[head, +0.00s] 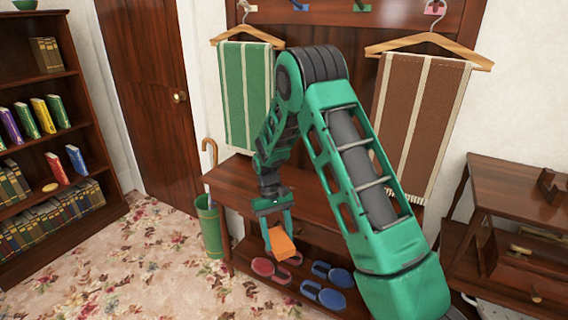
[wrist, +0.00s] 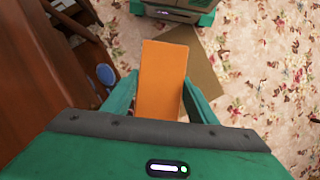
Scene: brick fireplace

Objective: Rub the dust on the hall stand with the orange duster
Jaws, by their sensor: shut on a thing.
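My gripper (head: 275,222) is shut on the orange duster (head: 281,242), which hangs below the fingers in front of the hall stand. In the wrist view the duster (wrist: 163,80) shows as a flat orange block between the green fingers. The hall stand (head: 235,180) is dark reddish wood, with a bench top, a low shelf and a back panel with pegs. The duster appears in front of the stand's edge, over the floor side. No dust can be made out on the stand; my arm hides part of its top.
A green striped towel (head: 246,95) and a brown striped towel (head: 418,125) hang from the stand. Red slippers (head: 272,270) and blue slippers (head: 325,296) lie on the low shelf. A green umbrella bin (head: 208,228) stands at left. Flowered carpet (head: 140,265) is clear in front.

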